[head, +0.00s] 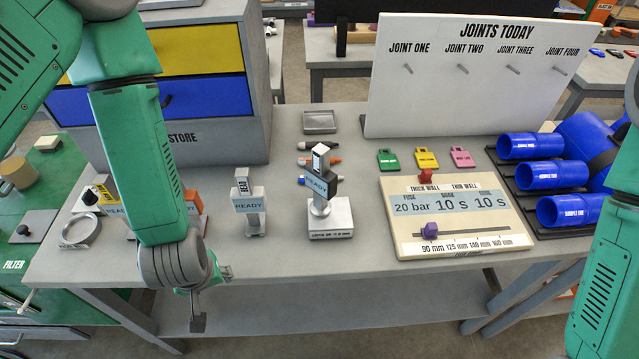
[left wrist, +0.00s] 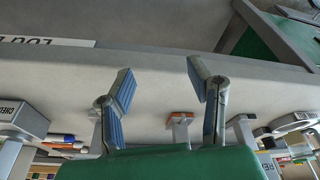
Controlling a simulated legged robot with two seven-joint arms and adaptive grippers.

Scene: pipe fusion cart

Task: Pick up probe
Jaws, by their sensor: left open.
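No label that I can read says probe. In the head view a dark-headed device marked READY (head: 318,182) stands upright on a grey block (head: 331,218) mid-table. A grey stand marked READY (head: 249,202) is left of it. Further left, an orange-topped device (head: 193,200) is partly hidden behind my left arm. My left gripper (head: 212,297) is open and empty at the table's front edge, left of and nearer than these stands. In the left wrist view its two blue-padded fingers (left wrist: 158,75) are spread with nothing between them. My right gripper is out of view.
A control panel (head: 455,215) with sliders lies right of the stands. Blue sample pipes (head: 530,146) are at the right. A white joint board (head: 470,75) and a drawer cabinet (head: 215,125) stand behind. A metal ring (head: 80,232) lies left. The table's front middle is clear.

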